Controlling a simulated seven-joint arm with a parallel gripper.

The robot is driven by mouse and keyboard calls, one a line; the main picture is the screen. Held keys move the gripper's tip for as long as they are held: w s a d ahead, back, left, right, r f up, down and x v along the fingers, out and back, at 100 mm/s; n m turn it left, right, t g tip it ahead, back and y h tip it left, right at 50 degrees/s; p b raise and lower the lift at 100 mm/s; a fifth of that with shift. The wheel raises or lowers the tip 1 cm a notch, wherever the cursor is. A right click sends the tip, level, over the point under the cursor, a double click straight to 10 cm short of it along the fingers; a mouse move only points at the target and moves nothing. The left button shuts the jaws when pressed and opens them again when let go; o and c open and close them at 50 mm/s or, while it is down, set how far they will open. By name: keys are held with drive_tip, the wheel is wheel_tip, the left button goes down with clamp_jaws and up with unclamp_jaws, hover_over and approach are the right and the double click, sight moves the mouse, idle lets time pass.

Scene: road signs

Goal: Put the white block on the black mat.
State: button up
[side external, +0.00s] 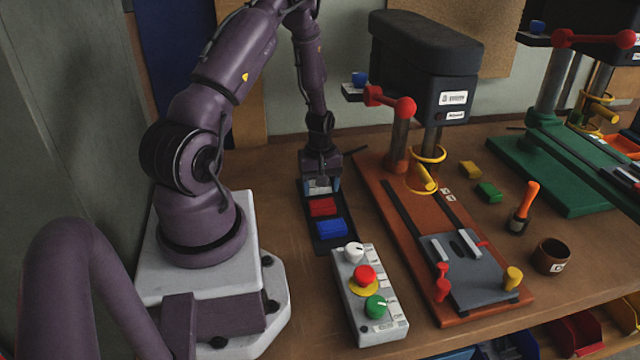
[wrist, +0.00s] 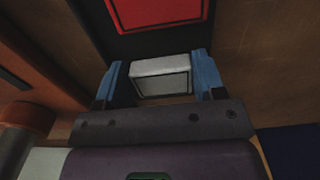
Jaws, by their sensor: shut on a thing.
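The white block (wrist: 160,75) is between the two blue fingers of my gripper (wrist: 157,80) in the wrist view. My gripper is shut on it. In the side view my gripper (side external: 320,186) points down at the far end of the black mat (side external: 322,246), and the white block (side external: 319,187) shows between its fingers. The block is over or on the mat; I cannot tell whether it touches it. A red block (side external: 322,206) and a blue block (side external: 331,227) sit on the mat nearer the camera. The red block also shows in the wrist view (wrist: 155,12).
A control box (side external: 371,305) with white, red and green knobs stands just in front of the mat. An orange drill press base (side external: 380,204) is close on the right. Yellow (side external: 470,169) and green (side external: 489,191) blocks lie farther right. Bare table lies left of the mat.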

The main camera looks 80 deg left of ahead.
drive_tip(key=o, duration=1)
wheel_tip(320, 180, up, 12)
drive_tip(key=shift+r, duration=0.15)
